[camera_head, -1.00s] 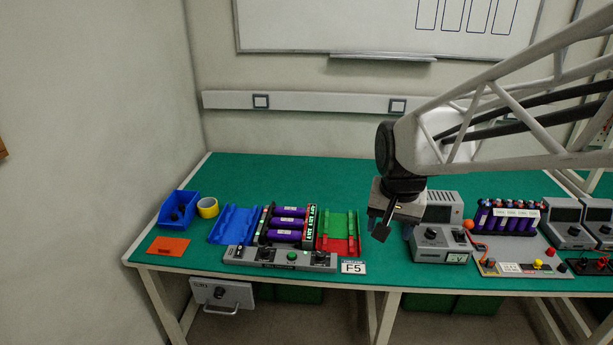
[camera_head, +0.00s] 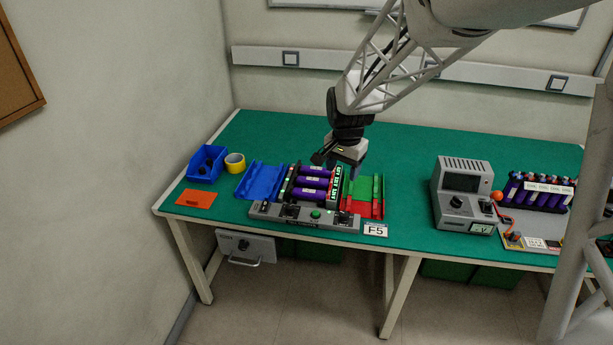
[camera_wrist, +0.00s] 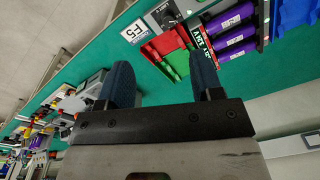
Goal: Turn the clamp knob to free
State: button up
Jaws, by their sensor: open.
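The grey test fixture (camera_head: 300,219) stands at the front of the green bench, with several purple cells (camera_head: 313,183) lying in it. Its front panel carries dark knobs, one near the right end (camera_head: 343,220), and a green button (camera_head: 316,214). I cannot tell which knob is the clamp knob or read its setting. One dark knob also shows in the wrist view (camera_wrist: 167,15), beyond the fingers. My gripper (camera_head: 340,162) hangs above and behind the fixture's right part, apart from the knobs. In the wrist view its two dark fingers (camera_wrist: 160,62) are spread, with nothing between them.
A blue tray (camera_head: 259,180) lies left of the cells, and a red and green tray (camera_head: 376,208) lies right. A blue bin (camera_head: 205,171), yellow tape (camera_head: 235,158) and orange card (camera_head: 196,199) are farther left. A grey meter (camera_head: 462,203) stands right. Bench behind is clear.

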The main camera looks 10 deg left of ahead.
jog(key=w+a+f+m, duration=0.1)
jog(key=w+a+f, duration=0.4)
jog(key=a+f, duration=0.25)
jog(key=m, duration=0.1)
send_over(290, 206)
jog(key=shift+g, duration=0.4)
notch_tip(290, 206, down, 9)
jog(key=shift+a+r, duration=0.1)
jog(key=shift+r, duration=0.05)
jog(key=shift+f, duration=3.9)
jog(key=c, duration=0.9)
